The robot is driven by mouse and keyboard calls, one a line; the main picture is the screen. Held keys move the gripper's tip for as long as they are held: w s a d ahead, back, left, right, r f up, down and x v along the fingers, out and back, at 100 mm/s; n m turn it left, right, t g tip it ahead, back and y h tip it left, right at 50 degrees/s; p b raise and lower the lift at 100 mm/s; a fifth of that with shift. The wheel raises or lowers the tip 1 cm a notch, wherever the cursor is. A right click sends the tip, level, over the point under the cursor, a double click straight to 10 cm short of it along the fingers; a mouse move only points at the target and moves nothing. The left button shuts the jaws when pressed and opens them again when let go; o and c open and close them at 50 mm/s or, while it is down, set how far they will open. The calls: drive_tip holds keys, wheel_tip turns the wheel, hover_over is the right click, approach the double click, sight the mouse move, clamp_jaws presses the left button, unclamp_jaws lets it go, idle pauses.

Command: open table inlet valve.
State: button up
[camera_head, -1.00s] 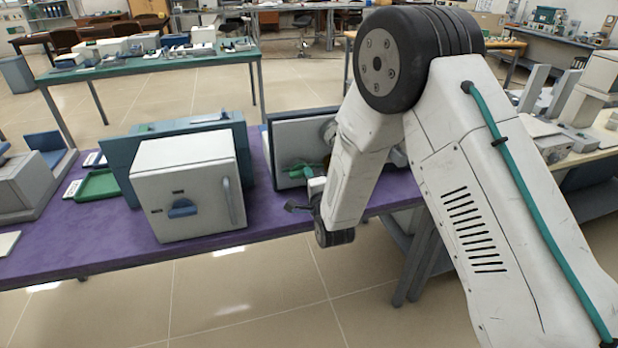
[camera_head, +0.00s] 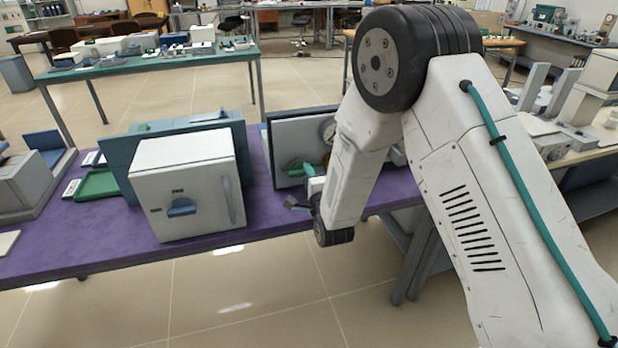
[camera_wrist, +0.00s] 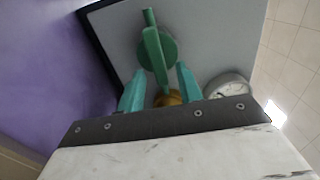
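The valve has a green handle (camera_wrist: 153,50) with a round hub, on the grey face of a dark-edged panel (camera_wrist: 205,45). In the head view the green handle (camera_head: 294,168) shows low on the panel (camera_head: 287,130), partly behind my wrist. My gripper (camera_wrist: 160,85) has two teal fingers, spread apart. The handle's lower part reaches between them in the wrist view; I cannot tell whether they touch it. A brass part (camera_wrist: 168,100) shows behind, low between the fingers. In the head view my arm hides most of the gripper.
A round gauge (camera_wrist: 228,86) sits on the panel right of the valve; it also shows in the head view (camera_head: 328,131). A green tray (camera_head: 98,185) lies farther left.

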drive_tip(key=shift+s, duration=0.1)
drive_tip(key=v, duration=0.7)
drive_tip(key=shift+s, duration=0.3)
drive_tip(key=shift+d+r, duration=0.1)
drive_tip(key=s+d+r+n+g+h, duration=0.2)
drive_tip(key=s+d+r+n+g, duration=0.15)
drive_tip(key=d+r, duration=0.3)
drive_tip(key=s+d+r+n+g+h, duration=0.1)
drive_tip(key=s+d+r+n+g, duration=0.1)
drive_tip(key=d+r+n+g, duration=0.35)
drive_tip(key=s+d+r+n+g, duration=0.2)
drive_tip(key=s+d+r, duration=0.1)
drive_tip(key=s, duration=0.7)
drive_tip(key=s+d+r+n+g+h, duration=0.1)
drive_tip(key=s+d, duration=0.4)
drive_tip(key=s, duration=0.6)
drive_tip(key=s+d+r+n+g+h, duration=0.1)
drive_tip(key=s+d+r+n+g, duration=0.2)
drive_tip(key=s+r, duration=0.3)
drive_tip(key=s+d+g, duration=0.1)
drive_tip(key=s, duration=0.3)
drive_tip(key=shift+s, duration=0.25)
